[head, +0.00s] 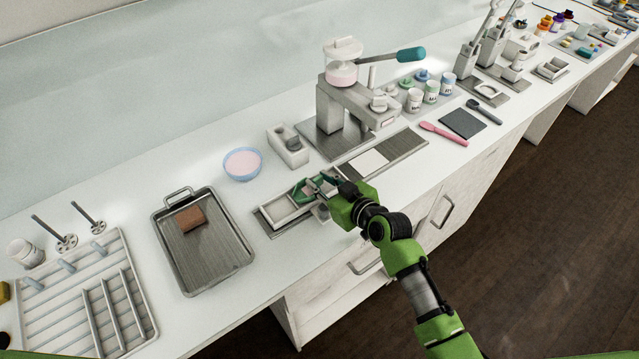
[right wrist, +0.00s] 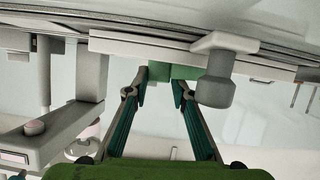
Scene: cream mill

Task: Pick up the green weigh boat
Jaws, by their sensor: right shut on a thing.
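The green weigh boat (head: 301,194) is at the white tray-like holder (head: 283,213) on the counter, in the middle of the head view. My right gripper (head: 325,184) reaches in from the lower right and is shut on the weigh boat's near side. In the right wrist view the green weigh boat (right wrist: 172,72) shows only in part, at the fingertips of my right gripper (right wrist: 159,90). Whether the boat touches the holder is unclear. My left gripper is not in view.
A press with a teal handle (head: 410,54) stands behind the gripper. A white block (head: 288,148) and a blue-rimmed bowl (head: 243,163) are behind the holder. A metal tray (head: 213,265) with a brown block (head: 190,218) lies to the left. The counter's front edge is close below.

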